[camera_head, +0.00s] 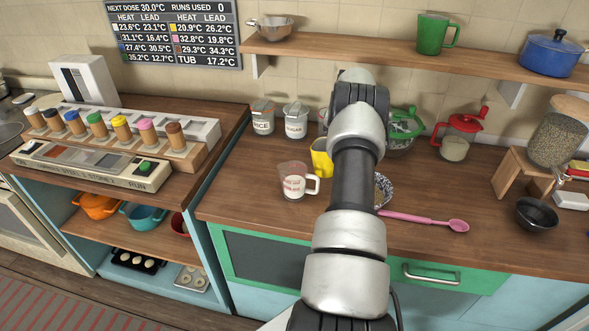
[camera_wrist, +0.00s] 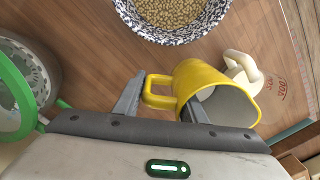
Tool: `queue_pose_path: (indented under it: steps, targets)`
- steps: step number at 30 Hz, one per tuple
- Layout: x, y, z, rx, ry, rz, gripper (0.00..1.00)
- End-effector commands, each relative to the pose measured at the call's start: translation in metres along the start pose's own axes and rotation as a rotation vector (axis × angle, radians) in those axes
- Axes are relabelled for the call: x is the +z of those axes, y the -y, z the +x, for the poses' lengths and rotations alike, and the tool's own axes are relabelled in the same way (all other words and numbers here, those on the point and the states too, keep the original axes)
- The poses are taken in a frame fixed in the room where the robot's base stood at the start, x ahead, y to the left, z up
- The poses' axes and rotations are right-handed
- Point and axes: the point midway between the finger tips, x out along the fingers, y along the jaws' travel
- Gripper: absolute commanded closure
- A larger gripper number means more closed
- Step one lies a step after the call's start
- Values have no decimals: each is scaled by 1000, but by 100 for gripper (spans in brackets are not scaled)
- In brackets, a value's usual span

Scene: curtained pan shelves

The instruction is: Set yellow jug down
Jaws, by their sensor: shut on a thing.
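The yellow jug (camera_head: 321,161) shows in the head view just left of my arm, behind the clear measuring cup, partly hidden by my arm. In the wrist view the yellow jug (camera_wrist: 205,76) has its open mouth toward the camera and its handle to the left. My gripper (camera_wrist: 162,104) is shut on the jug at its handle side, one finger left of the handle and the other at the jug's mouth. My arm hides the gripper in the head view. I cannot tell whether the jug's base touches the wooden counter (camera_head: 240,190).
The measuring cup (camera_head: 294,183) with red markings stands close to the jug. A speckled bowl (camera_wrist: 172,38) of grains or beans is near. A green-handled glass container (camera_head: 403,130), a red-topped jar (camera_head: 456,140) and a pink spoon (camera_head: 430,220) lie to the right. The counter's left front is clear.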

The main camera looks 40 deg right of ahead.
Motion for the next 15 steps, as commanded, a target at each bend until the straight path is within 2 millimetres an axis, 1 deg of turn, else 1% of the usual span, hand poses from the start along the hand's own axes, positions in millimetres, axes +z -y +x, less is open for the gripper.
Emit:
queue_pose_path:
  steps: [1,4,13,15]
  targets:
    - [-1,0,-7,2,-3,0,100]
    - [-1,0,-15,2,-2,0,100]
    - [0,0,-17,1,-1,0,100]
    - [-1,0,-20,2,-2,0,100]
